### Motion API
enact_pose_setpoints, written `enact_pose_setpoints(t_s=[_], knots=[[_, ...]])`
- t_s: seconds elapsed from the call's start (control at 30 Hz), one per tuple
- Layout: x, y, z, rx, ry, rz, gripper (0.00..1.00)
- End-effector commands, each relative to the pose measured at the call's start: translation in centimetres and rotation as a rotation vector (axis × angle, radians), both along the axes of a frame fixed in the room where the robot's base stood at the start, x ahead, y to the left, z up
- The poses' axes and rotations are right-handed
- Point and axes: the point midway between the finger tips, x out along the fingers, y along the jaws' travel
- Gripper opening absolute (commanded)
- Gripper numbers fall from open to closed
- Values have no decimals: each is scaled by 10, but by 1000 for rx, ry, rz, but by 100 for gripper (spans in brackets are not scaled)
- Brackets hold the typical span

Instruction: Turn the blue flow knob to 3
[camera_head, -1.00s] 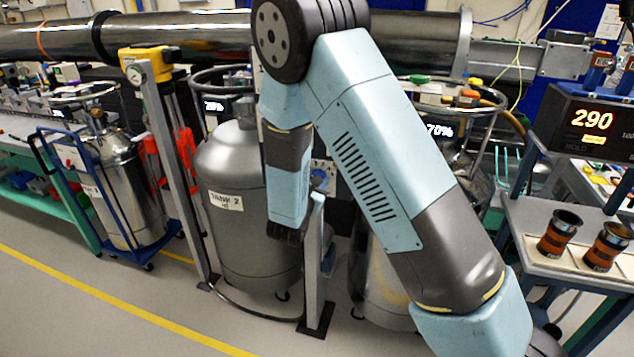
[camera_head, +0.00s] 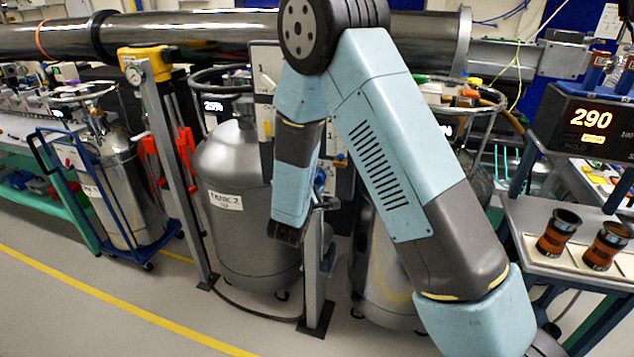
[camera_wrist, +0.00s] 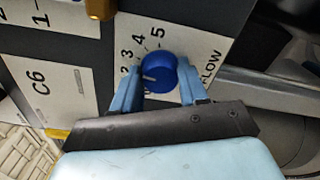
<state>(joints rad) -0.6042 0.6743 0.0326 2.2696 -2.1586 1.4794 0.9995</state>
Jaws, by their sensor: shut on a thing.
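The blue flow knob (camera_wrist: 158,74) is on a white dial plate (camera_wrist: 208,48) marked "FLOW" in the wrist view. Numbers 3, 4 and 5 show around its upper left side; the lower end of the scale is partly hidden by a finger. The knob's white pointer line faces left, towards the low numbers around 2; the exact reading is unclear. My gripper (camera_wrist: 160,80) has one finger on each side of the knob and is shut on it. In the head view my gripper (camera_head: 287,234) shows from behind, and the knob is hidden.
Open floor lies in front.

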Motion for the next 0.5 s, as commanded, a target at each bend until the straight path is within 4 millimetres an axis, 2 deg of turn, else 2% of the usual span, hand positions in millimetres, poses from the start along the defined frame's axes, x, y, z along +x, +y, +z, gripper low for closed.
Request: enact_pose_setpoints(t_s=[0.5], knots=[[-2,-5,-5,122,-35,-8,13]])
